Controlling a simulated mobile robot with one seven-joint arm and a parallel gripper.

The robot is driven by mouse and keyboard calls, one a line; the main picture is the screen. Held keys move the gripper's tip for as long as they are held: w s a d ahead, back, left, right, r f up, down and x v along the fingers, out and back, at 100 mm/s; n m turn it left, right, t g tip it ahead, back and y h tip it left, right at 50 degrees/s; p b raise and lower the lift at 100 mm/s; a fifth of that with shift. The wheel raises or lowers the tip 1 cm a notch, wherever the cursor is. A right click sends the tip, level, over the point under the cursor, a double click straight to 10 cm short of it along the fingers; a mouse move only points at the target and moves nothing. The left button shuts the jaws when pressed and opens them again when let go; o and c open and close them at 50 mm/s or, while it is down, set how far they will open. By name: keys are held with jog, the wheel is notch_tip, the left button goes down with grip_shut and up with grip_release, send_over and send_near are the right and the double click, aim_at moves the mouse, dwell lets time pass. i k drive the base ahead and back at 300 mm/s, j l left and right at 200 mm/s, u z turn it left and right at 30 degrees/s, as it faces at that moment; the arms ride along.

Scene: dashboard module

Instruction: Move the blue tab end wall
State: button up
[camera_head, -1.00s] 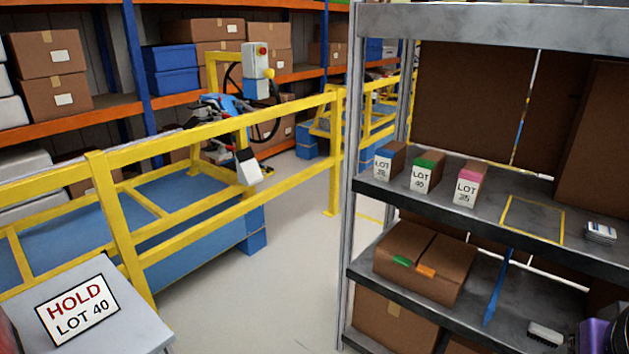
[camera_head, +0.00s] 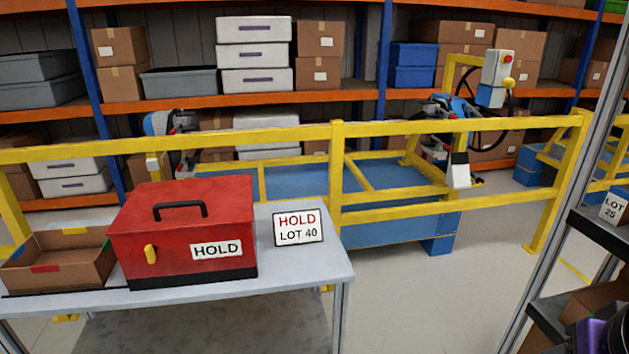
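An open cardboard tray (camera_head: 96,262) stands at the left end of the grey table, against the frame's left edge. It has a red tab (camera_head: 45,268) on its front wall and a yellow tab (camera_head: 75,231) on its back wall. A small box labelled LOT 25 (camera_head: 614,206) shows at the right edge on the shelf, cut off. My gripper is not clearly in view; only a dark purple part of my own body shows at bottom right.
A red HOLD box (camera_head: 182,235) with a black handle and yellow latch stands on the grey table (camera_head: 300,262). A HOLD LOT 40 sign (camera_head: 298,228) is beside it. A yellow rail (camera_head: 390,134) runs behind. The floor between table and metal shelf (camera_head: 600,228) is clear.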

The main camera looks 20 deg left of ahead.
aim_at(25, 256)
jog(key=l+u, duration=0.1)
jog(key=u, duration=2.55)
jog(key=i+j+z, duration=0.2)
jog(key=i+j, duration=0.35)
jog(key=i, duration=0.15)
jog(key=i+j+z, duration=0.25)
jog(key=i+j, duration=0.4)
jog(key=i+j+z, duration=0.2)
jog(key=i+j, duration=0.4)
jog(key=j, duration=0.25)
jog(key=i+j, duration=0.15)
jog(key=j, duration=0.15)
jog(key=i+j+z, duration=0.1)
jog(key=j, duration=0.2)
jog(key=i+j, duration=0.2)
jog(key=j, duration=0.9)
